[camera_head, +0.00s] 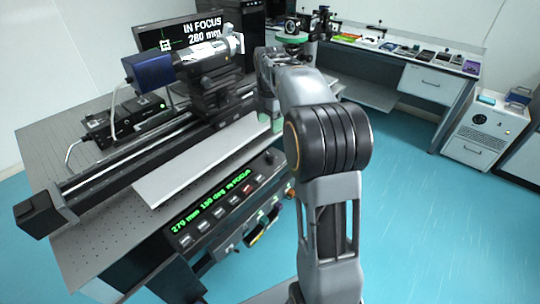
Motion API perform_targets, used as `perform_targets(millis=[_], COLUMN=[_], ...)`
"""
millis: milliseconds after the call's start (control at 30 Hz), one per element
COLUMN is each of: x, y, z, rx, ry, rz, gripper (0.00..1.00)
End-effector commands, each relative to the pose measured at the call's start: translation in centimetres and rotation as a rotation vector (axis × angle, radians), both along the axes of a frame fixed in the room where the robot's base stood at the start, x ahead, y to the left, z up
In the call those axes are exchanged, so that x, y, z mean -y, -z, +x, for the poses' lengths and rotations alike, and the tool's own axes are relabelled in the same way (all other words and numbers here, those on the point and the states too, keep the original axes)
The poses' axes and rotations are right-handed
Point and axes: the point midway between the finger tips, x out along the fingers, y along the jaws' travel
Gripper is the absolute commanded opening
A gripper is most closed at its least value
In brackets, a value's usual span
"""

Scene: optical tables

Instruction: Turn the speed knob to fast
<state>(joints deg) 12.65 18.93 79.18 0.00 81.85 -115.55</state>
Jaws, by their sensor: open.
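A black control panel (225,222) runs along the front edge of the optical table on the left. It has a green lit readout (213,203) and a row of small buttons, one of them red (248,190). A small dark round part, possibly a knob (269,157), sits at the panel's far right end. I cannot read a speed label or its setting. My arm rises at the centre and reaches away toward the back of the table. Its end is hidden behind my own arm links, so the gripper's fingers do not show.
The optical table (60,140) carries a long rail, a pale plate (200,160) and a blue-ended instrument (148,75). A back bench (430,82) holds several small items. The blue floor (430,220) is clear at right.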

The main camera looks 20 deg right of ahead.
Motion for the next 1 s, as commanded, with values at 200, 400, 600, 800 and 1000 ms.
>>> perform_targets(millis=[200, 400, 600, 800, 1000], x=[0.1, 0.1, 0.1, 0.1, 0.1], y=[3.7, 7.6, 10.7, 12.5, 13.2], z=[0.0, 0.0, 0.0, 0.0, 0.0], rx=[-0.007, -0.005, -0.003, -0.002, -0.002], ry=[-0.009, -0.008, -0.008, -0.007, -0.007], rz=[0.002, 0.001, 0.0, 0.0, 0.001], gripper=[0.57, 0.57, 0.57, 0.57, 0.57])
